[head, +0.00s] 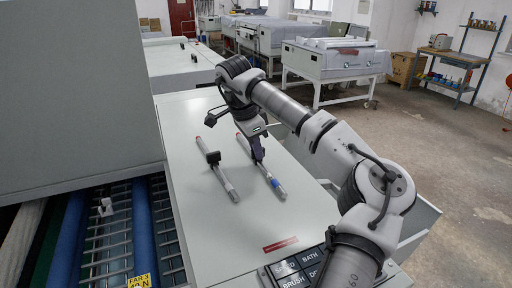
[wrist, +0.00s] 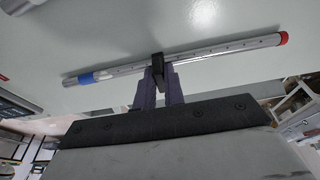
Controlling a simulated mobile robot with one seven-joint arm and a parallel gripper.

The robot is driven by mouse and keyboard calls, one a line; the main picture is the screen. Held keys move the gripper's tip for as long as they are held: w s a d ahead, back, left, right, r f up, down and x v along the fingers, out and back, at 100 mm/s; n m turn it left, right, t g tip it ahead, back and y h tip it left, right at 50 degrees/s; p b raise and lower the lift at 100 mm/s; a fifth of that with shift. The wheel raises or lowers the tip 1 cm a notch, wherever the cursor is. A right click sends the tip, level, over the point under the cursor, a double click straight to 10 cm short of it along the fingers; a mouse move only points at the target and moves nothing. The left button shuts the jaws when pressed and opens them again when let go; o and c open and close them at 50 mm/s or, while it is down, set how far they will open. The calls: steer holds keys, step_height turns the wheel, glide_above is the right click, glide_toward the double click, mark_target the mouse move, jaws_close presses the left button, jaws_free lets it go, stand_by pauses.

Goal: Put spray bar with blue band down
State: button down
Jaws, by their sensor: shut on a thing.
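The spray bar with the blue band (head: 274,182) lies along the light grey machine top in the head view, parallel to a second bar. In the wrist view the spray bar (wrist: 220,51) runs across the picture, with its blue band at left and a red end cap at right. My gripper (head: 258,158) is shut on its black middle block, which shows between the fingers (wrist: 158,72) in the wrist view. The bar looks at or very near the surface; I cannot tell if it touches. The second spray bar (head: 222,178), with a black block, lies to the left.
The machine top (head: 200,250) is clear around the bars. A red label (head: 280,244) and a button panel (head: 298,270) are at its front. An open bay with rollers and a wire rack (head: 108,240) lies at left, below a large grey housing (head: 75,90).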

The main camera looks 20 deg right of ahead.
steer(key=shift+f, duration=0.15)
steer(key=c, duration=1.5)
jaws_free()
steer(key=b+v, duration=0.2)
steer(key=v, duration=1)
steer(key=shift+r, duration=0.2)
steer(key=shift+d, duration=0.1)
